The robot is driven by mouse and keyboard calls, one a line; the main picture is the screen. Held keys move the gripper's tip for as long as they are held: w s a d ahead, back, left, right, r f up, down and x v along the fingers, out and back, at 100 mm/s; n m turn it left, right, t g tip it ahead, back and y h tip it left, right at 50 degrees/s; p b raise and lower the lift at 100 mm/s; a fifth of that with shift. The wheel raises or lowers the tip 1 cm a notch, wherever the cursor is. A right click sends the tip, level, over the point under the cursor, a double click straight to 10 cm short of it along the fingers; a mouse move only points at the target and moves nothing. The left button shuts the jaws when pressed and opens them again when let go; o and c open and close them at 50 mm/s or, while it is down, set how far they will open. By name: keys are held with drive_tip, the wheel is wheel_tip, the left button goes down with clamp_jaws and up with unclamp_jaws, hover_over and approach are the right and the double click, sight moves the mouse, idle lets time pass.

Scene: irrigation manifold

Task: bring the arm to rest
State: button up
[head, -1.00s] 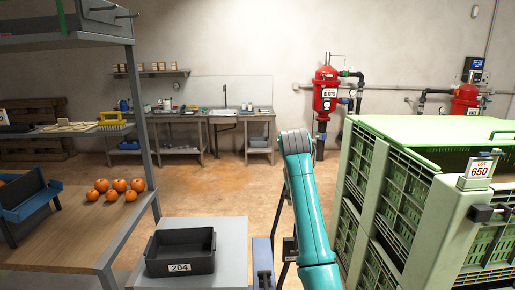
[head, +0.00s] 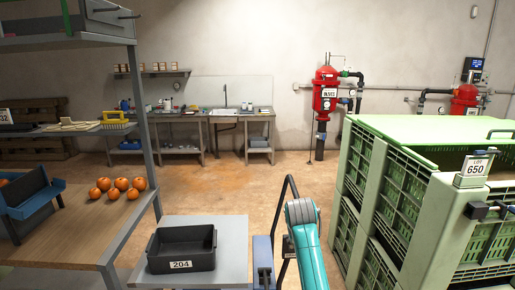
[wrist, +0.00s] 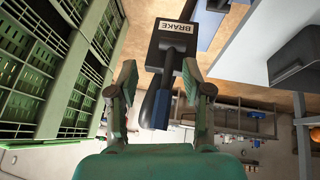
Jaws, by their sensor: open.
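My gripper (wrist: 160,90) shows in the wrist view with its two fingers spread apart and nothing held between them. Beyond the fingers, a dark part labelled BRAKE (wrist: 178,45) with a dark handle shows in the gap; I cannot tell how far it is from the fingertips. In the head view my teal arm rises from the bottom edge, right of the grey tray, and the gripper itself is out of sight there.
Green crates (head: 385,190) with a lot 650 tag stand close on the right. A black bin 204 (head: 182,249) sits on a grey stand (head: 235,240) at left. Oranges (head: 121,184) lie on a wooden bench (head: 70,236). Open floor (head: 240,180) lies ahead, before the sinks.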

drive_tip(key=s+d+f+t, duration=0.1)
drive_tip(key=s+f, duration=0.6)
drive_tip(key=f, duration=0.3)
drive_tip(key=s+d+f+t, duration=0.1)
drive_tip(key=s+f, duration=0.6)
drive_tip(key=f, duration=0.3)
drive_tip(key=s+d+f+t+y, duration=0.1)
drive_tip(key=s+f, duration=0.3)
drive_tip(key=s, duration=0.5)
drive_tip(key=s+f+t, duration=0.1)
drive_tip(key=s+f, duration=0.2)
drive_tip(key=s, duration=0.7)
drive_tip(key=s+r+t, duration=0.2)
drive_tip(key=s, duration=0.9)
drive_tip(key=s+d+r+m+t, duration=0.1)
drive_tip(key=s+r+t, duration=0.1)
drive_tip(key=s+r, duration=1.6)
drive_tip(key=s, duration=0.4)
drive_tip(key=shift+d+r+t+y, duration=0.25)
drive_tip(key=shift+r+t+y, duration=0.1)
drive_tip(key=shift+t+y, duration=0.05)
